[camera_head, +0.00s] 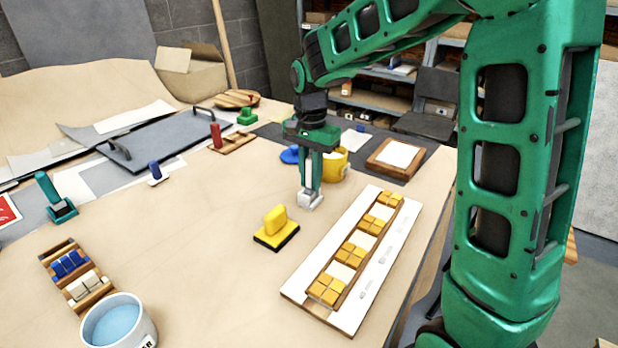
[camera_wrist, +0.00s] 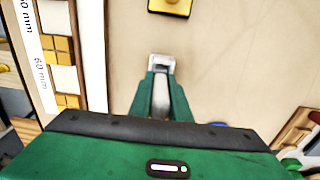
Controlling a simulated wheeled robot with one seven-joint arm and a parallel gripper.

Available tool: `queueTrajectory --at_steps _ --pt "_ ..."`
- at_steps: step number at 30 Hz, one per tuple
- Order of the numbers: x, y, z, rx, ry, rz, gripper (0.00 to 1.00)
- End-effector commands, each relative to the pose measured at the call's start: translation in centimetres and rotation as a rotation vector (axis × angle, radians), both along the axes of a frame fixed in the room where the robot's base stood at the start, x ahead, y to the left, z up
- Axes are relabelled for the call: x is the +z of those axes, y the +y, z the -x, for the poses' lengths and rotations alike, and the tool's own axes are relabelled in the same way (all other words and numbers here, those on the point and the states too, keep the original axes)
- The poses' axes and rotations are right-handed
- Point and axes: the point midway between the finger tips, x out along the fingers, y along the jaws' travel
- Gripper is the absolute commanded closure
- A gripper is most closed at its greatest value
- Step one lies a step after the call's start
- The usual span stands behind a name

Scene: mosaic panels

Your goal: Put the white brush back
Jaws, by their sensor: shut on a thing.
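My gripper (camera_head: 311,178) points down over the middle of the table and is shut on the white brush (camera_head: 310,201). The brush's pale handle is between the green fingers, and its white block end shows below them. In the wrist view the brush (camera_wrist: 160,65) sticks out beyond the fingertips of my gripper (camera_wrist: 161,96). I cannot tell whether its end touches the table. A wooden rack (camera_head: 240,143) lies farther back to the left, with a red-handled tool (camera_head: 216,136) upright at its left end.
A yellow tool on a black base (camera_head: 276,228) stands in front left of my gripper. A white board with yellow tiles (camera_head: 300,282) lies to the right. A yellow mug (camera_head: 338,165) and blue disc (camera_head: 290,155) are close behind.

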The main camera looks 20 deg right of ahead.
Motion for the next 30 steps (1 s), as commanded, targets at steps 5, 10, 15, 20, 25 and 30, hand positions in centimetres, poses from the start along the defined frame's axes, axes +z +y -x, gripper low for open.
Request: queueTrajectory --at_steps 5,10,15,20,25,30 --pt "-0.2 0.1 0.0 0.001 0.001 0.001 1.00" --pt "-0.2 0.1 0.0 0.001 0.000 0.000 0.65" --pt "-0.2 0.1 0.0 0.001 0.000 0.000 0.65" --pt "0.5 0.1 0.0 0.001 -0.001 0.000 0.65" --pt "3.0 0.1 -0.1 0.001 -0.004 -0.001 0.65" --pt "6.5 0.1 0.0 0.001 -0.004 0.000 0.65"
